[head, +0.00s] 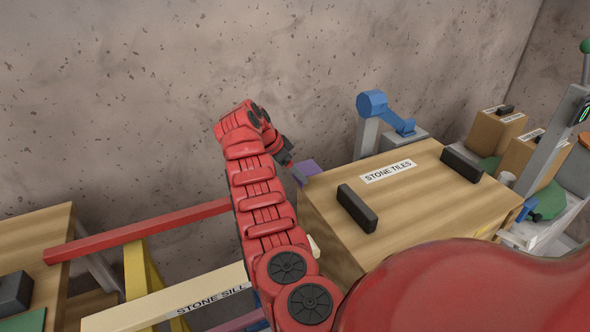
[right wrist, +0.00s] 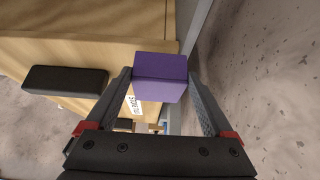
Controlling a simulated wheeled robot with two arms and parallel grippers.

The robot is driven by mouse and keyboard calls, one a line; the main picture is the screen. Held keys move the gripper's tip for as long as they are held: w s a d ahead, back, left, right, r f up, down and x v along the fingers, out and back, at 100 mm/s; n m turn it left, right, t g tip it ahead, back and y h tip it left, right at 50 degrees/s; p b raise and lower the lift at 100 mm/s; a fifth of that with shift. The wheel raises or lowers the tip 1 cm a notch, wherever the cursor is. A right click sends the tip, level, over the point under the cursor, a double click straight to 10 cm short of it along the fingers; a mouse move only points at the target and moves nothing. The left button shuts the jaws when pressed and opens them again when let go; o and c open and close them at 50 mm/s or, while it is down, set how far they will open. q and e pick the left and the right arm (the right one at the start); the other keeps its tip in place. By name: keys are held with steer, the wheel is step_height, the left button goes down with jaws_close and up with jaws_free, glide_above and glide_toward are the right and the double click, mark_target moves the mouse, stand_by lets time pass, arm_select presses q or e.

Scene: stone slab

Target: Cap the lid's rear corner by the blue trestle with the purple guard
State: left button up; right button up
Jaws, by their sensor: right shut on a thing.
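The purple guard (head: 309,167) is a small block at the rear left corner of the wooden lid labelled STONE TILES (head: 425,175). My right gripper (head: 296,172) is shut on it. In the right wrist view the guard (right wrist: 160,72) sits between the two fingertips (right wrist: 160,80), overlapping the edge of the wood (right wrist: 85,52). I cannot tell whether it touches the lid. The lid has two black handles (head: 357,208). A small blue part (head: 527,210) shows at the lid's right side; I cannot tell if it is the blue trestle. My left gripper is out of view.
A blue-armed device (head: 373,104) stands behind the lid, near the wall (head: 200,70). A red beam (head: 140,231), yellow legs (head: 137,270) and a STONE SILL piece (head: 180,302) are at left. Several brown boxes (head: 494,130) stand at the right.

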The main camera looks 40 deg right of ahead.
steer(key=shift+f+b, duration=1.2)
steer(key=shift+f, duration=1)
steer(key=o, duration=1.1)
steer(key=shift+r, duration=0.1)
steer(key=shift+p+v, duration=0.35)
steer(key=shift+v, duration=8.35)
